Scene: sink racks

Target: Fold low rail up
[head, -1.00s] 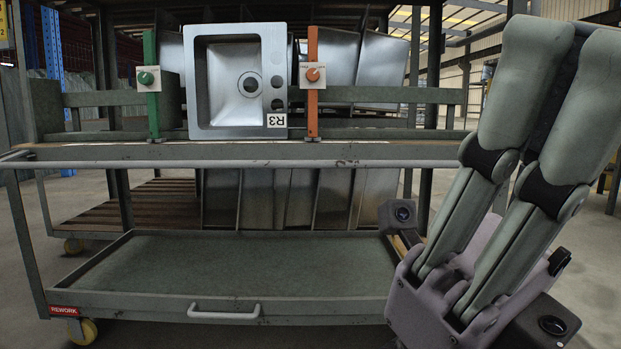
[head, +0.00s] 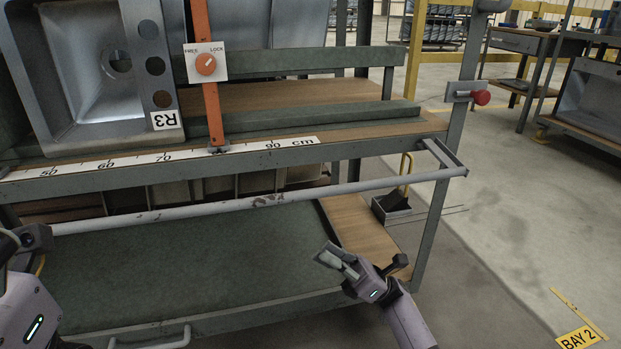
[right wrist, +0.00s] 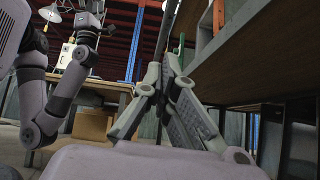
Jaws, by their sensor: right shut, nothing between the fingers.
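The low rail (head: 290,197) is a long grey bar along the front of the cart, standing out from its shelf edge. A bracket (head: 440,154) joins its right end to the cart's right side. My right gripper (head: 330,256) is below the rail in the head view, towards its right half, shut and empty. In the right wrist view its fingers (right wrist: 163,75) meet, with a grey bar above the tips, likely the rail. Touch between them cannot be told. My left arm's wrist shows at the left edge of the head view; its fingers are not clearly seen.
A red knob (head: 481,98) sits on the right post. An orange upright (head: 211,115) with a FREE/LOCK dial (head: 206,65) stands beside a steel sink (head: 90,75) marked R3. Below is a green lower tray (head: 200,270).

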